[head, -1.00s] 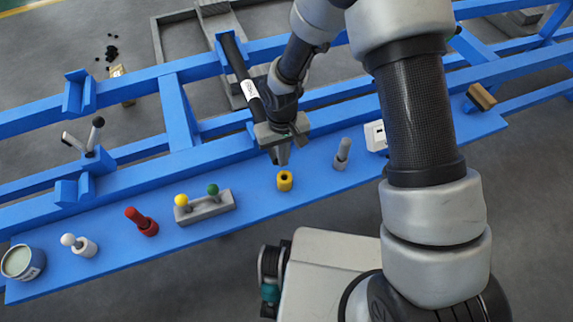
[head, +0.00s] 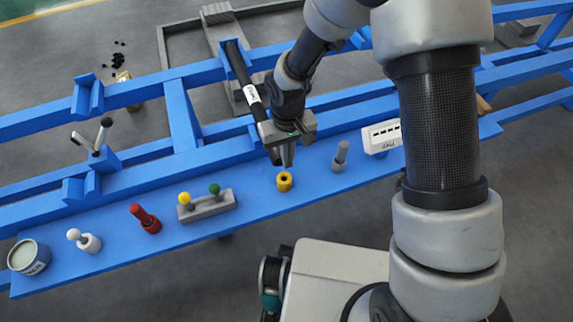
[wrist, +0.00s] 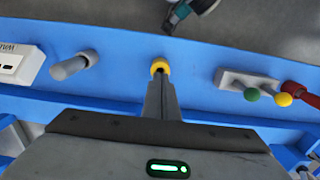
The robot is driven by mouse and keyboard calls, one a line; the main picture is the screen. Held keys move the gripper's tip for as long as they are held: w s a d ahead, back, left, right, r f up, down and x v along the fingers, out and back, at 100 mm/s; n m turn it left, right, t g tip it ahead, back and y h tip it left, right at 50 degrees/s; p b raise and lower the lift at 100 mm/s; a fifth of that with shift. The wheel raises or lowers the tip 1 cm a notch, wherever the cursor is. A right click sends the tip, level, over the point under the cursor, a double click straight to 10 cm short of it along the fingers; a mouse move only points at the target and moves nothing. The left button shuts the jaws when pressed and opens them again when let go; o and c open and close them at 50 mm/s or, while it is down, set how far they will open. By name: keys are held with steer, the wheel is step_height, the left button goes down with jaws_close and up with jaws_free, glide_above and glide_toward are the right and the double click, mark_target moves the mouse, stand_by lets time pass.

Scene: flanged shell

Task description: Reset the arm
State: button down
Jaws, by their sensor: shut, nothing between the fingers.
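My gripper (head: 282,155) is shut and empty, pointing down above the blue bench shelf (head: 255,205). In the head view its fingertips are just behind and above a yellow ring-like part (head: 284,181) with a dark hole. In the wrist view the fingers (wrist: 161,90) point toward the same yellow part (wrist: 160,66), which shows just past their tips. I cannot tell the exact gap between them. A black tube with a white label (head: 246,82) lies across the blue rails beside my gripper, to its left.
On the shelf stand a grey peg (head: 340,157), a white box (head: 381,138), a grey block with yellow and green knobs (head: 208,206), a red part (head: 146,219), a white-knobbed part (head: 85,240) and a round tin (head: 29,257). Shelf gaps between them are bare.

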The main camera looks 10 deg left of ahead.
steer(key=shift+r+p, duration=0.3)
steer(key=shift+r, duration=2.1)
steer(key=w+d+r+m+t, duration=0.1)
steer(key=d+r+m+t, duration=0.1)
steer(key=d+r, duration=0.8)
steer(key=s+d+r+m+t, duration=0.2)
steer(key=s+d+r, duration=0.5)
steer(key=r, duration=0.3)
steer(key=s+d+r+m+t, duration=0.2)
steer(key=s+d+r, duration=0.45)
steer(key=r, duration=0.25)
step_height(320, 180, up, 16)
steer(key=p, duration=1.6)
steer(key=shift+a+p, duration=0.2)
steer(key=shift+p, duration=0.2)
steer(key=shift+s+r, duration=0.1)
